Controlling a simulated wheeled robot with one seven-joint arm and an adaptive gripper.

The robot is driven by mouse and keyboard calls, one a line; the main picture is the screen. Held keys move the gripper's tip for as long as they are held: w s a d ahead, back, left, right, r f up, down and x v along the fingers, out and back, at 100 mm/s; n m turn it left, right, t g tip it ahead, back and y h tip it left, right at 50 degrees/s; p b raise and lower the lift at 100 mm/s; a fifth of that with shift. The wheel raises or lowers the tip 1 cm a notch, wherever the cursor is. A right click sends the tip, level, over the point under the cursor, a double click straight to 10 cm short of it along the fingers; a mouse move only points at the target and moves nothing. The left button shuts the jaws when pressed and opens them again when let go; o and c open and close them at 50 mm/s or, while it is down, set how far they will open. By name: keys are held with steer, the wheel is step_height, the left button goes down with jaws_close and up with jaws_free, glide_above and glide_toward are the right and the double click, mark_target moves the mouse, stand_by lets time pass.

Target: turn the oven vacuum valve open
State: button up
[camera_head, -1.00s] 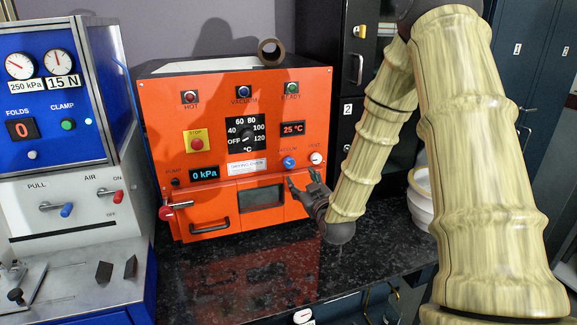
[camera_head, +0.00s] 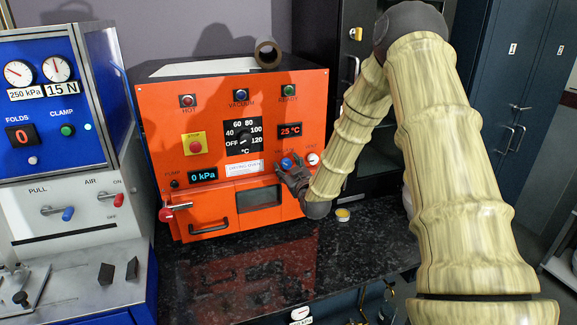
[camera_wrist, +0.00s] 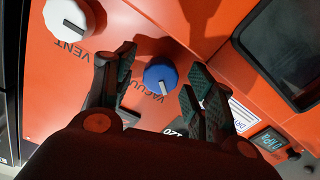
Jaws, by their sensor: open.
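The orange oven (camera_head: 155,120) stands on the dark bench against the wall. Its vacuum valve is a blue knob (camera_head: 286,163) with a white pointer line, on the lower right of the front. In the wrist view the blue knob (camera_wrist: 161,77) lies between and just beyond the spread fingers of my gripper (camera_wrist: 158,88). My gripper also shows in the head view (camera_head: 284,174), at the oven front by the knob. It is open and appears not to touch the knob. The white vent knob (camera_wrist: 68,17) is beside it, and in the head view (camera_head: 312,159).
The oven's window (camera_head: 259,198) and door handle (camera_head: 209,227) are below. The pressure display (camera_head: 203,175) reads 0 kPa. A blue machine (camera_head: 40,110) stands at left. The bench front (camera_head: 230,285) is clear.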

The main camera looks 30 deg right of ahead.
steer(key=shift+c, duration=0.5)
steer(key=c, duration=1)
steer(key=shift+o, duration=0.2)
steer(key=shift+m+b, duration=0.4)
steer(key=shift+b, duration=0.05)
steer(key=m+b, duration=0.3)
steer(key=m, duration=0.1)
steer(key=shift+f+m, duration=0.15)
steer(key=shift+m, duration=0.25)
steer(key=m+b, duration=0.3)
steer(key=m, duration=0.1)
steer(key=shift+m, duration=0.3)
steer(key=shift+r, duration=0.2)
